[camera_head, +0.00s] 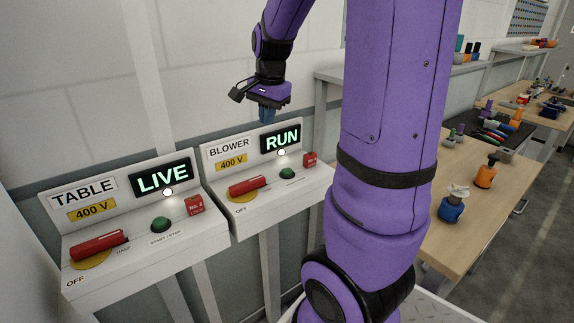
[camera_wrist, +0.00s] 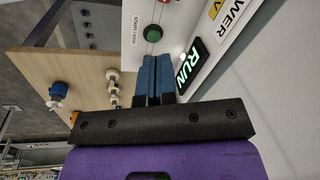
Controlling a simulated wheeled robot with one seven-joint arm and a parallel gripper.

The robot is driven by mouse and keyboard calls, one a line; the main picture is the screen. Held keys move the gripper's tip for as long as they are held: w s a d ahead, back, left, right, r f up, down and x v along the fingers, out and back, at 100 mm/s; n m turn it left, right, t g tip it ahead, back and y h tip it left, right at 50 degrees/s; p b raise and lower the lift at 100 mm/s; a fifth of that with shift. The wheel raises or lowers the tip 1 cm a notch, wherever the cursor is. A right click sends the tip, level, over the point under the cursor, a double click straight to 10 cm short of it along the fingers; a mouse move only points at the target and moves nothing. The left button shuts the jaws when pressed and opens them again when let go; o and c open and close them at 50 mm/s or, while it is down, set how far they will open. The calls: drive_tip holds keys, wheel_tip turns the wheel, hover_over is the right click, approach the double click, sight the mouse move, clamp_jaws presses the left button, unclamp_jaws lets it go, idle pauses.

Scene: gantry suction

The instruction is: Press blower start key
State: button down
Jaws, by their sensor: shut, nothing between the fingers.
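The BLOWER box (camera_head: 235,218) stands on the right of two white control boxes. Its display (camera_head: 281,141) reads RUN in lit green. Its green key (camera_head: 287,173) sits on the sloped front, right of a red rotary handle (camera_head: 247,186). My gripper (camera_head: 266,118) is shut and empty, pointing down above the top of the BLOWER box, apart from the key. In the wrist view the blue fingertips (camera_wrist: 156,58) are together, and the green key (camera_wrist: 152,33) shows just beyond them beside a START / STOP label. The RUN display also shows there (camera_wrist: 184,72).
The TABLE box (camera_head: 137,232) stands left of the BLOWER box, with a LIVE display, a red handle and its own green key (camera_head: 161,224). A red tag (camera_head: 310,159) is right of the BLOWER key. A wooden bench (camera_head: 470,235) with bottles is at right.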

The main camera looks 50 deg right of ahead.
sight(287, 170)
drive_tip(key=w+d+f+m+g, duration=0.1)
drive_tip(key=d+f+m, duration=0.4)
drive_tip(key=d, duration=0.4)
drive_tip(key=shift+f, duration=0.3)
drive_tip(key=shift+w+f, duration=0.1)
drive_tip(key=f, duration=0.9)
drive_tip(key=d+f, duration=0.1)
drive_tip(key=f, duration=0.3)
drive_tip(key=shift+w+f, duration=0.35)
drive_tip(key=shift+f, duration=0.05)
